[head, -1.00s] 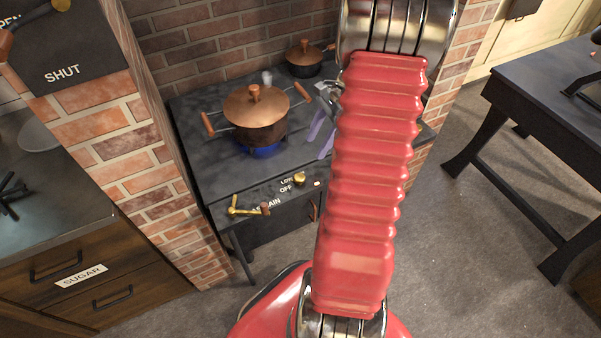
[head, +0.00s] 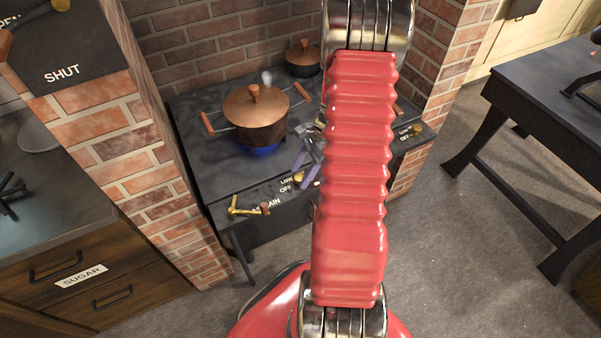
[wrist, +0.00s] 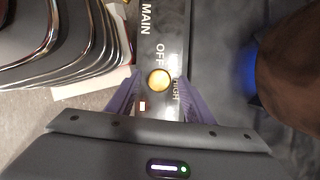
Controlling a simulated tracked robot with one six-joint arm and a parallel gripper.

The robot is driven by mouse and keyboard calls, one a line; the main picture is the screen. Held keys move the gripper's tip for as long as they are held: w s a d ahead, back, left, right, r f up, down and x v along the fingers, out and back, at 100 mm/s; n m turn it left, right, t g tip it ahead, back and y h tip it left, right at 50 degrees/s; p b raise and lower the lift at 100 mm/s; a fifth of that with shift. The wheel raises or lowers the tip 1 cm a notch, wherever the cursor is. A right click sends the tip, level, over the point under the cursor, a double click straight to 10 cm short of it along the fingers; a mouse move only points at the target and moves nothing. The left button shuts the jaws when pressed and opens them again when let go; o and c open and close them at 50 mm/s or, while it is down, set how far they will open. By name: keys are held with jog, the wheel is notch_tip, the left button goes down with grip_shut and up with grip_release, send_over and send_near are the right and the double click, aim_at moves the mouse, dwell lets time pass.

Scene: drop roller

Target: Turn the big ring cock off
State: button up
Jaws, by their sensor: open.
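The big ring cock is a round brass knob (head: 299,177) on the stove's front strip, beside the words LOW and OFF. In the wrist view the knob (wrist: 159,80) lies between the two purple fingers, just beyond their tips, with OFF beside it and a small orange light below. My gripper (head: 306,167) is open and empty, close to the knob; I cannot tell whether it touches it. A copper-lidded pot (head: 255,112) stands on the big ring, with a blue flame (head: 263,151) under it.
A brass lever (head: 246,208) sits at MAIN, left of the knob. Another brass knob (head: 417,129) is at the stove's right end. A smaller pot (head: 303,59) stands at the back. A brick pillar (head: 160,150) borders the stove's left.

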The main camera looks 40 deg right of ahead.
jog(key=shift+a+f, duration=0.1)
jog(key=shift+f, duration=0.1)
jog(key=shift+c, duration=0.6)
jog(key=c, duration=0.9)
